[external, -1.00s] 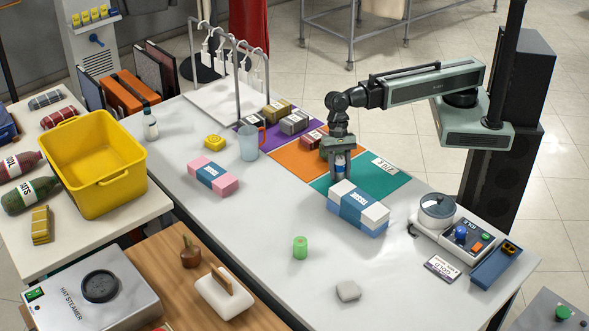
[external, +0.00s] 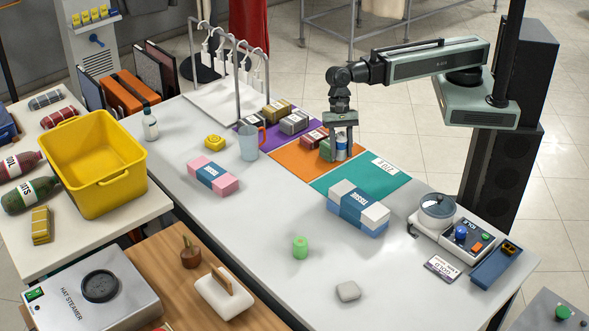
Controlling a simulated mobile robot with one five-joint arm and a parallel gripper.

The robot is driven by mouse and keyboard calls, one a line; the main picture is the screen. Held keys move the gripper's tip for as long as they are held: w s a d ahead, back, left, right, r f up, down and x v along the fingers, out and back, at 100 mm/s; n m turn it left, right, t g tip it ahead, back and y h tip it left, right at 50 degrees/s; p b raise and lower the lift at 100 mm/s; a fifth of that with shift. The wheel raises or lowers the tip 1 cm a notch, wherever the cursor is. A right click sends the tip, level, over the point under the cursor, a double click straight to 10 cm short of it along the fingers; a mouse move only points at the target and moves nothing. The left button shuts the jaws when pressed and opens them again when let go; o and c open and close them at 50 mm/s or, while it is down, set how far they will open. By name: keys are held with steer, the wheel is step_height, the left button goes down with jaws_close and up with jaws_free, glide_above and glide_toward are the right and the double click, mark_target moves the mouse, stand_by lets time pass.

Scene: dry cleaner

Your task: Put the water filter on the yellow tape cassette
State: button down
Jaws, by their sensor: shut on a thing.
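My gripper (external: 342,153) points down over the border of the orange and teal mats, on the table's far side. It is shut on a small blue-and-white cylinder (external: 341,148), which looks like the water filter. The fingers partly cover the cylinder. I cannot tell exactly how far it is above the table. The small yellow block (external: 213,141), which looks like the yellow tape cassette, lies on the bare table to the left, apart from my gripper. Its top looks uncovered.
A clear jug (external: 248,144) with an orange handle stands right of the yellow block. A pink tissue pack (external: 225,183) lies in front of it. A dark red pack (external: 312,139) and a green item (external: 326,151) are beside my gripper.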

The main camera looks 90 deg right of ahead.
steer(key=shift+r, duration=0.3)
